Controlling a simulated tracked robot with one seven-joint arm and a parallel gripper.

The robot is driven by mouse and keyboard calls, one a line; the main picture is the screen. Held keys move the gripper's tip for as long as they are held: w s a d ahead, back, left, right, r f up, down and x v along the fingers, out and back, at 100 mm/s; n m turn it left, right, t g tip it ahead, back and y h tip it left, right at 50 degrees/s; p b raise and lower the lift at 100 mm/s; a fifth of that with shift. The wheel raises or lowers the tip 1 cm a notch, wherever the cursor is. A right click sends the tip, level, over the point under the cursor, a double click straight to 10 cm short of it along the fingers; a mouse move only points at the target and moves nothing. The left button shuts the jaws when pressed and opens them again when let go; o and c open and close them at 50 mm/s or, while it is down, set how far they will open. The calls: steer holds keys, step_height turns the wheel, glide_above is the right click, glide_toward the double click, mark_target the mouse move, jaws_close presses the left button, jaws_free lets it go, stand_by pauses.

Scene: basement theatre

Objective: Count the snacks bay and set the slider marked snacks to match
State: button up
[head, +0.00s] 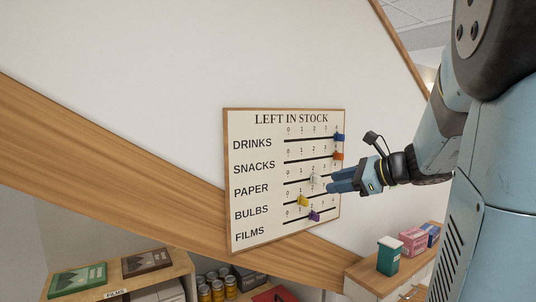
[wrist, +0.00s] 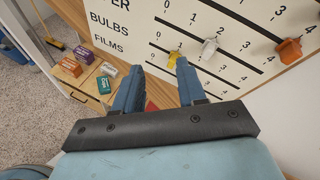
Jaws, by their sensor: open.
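The stock board (head: 262,200) hangs on the wall with rows for drinks, snacks, paper, bulbs and films. The orange slider (head: 338,156) on the snacks row is at the right end of its track, by the highest mark. It also shows in the wrist view (wrist: 289,48) at upper right. My gripper (head: 330,188) is open and empty in front of the board's right edge, below the orange slider and just right of the white slider (head: 316,180). In the wrist view its fingers (wrist: 156,80) are apart with nothing between them. I cannot tell which bay is snacks.
A blue slider (head: 339,137) is above the orange one; yellow (head: 303,201) and purple (head: 314,215) sliders are lower. Small boxes (head: 413,241) stand on a wooden shelf at right. A films bay (head: 78,281) and several cans (head: 217,288) are at lower left.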

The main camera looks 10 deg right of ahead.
mark_target(343, 154)
steer(key=w+d+r+m+t+h, duration=0.1)
steer(key=w+d+r+m+t, duration=0.2)
steer(key=d, duration=0.4)
steer(key=d+r+m+t+h, duration=0.1)
steer(key=d+m+t, duration=0.2)
steer(key=d+m, duration=0.35)
steer(key=shift+n, duration=0.45)
steer(key=x, duration=0.4)
steer(key=d+x, duration=0.1)
steer(key=x, duration=0.8)
steer(key=shift+w+d+f, duration=0.1)
steer(key=shift+w+d, duration=0.05)
steer(key=shift+w, duration=0.3)
steer(key=shift+c, duration=0.3)
jaws_close()
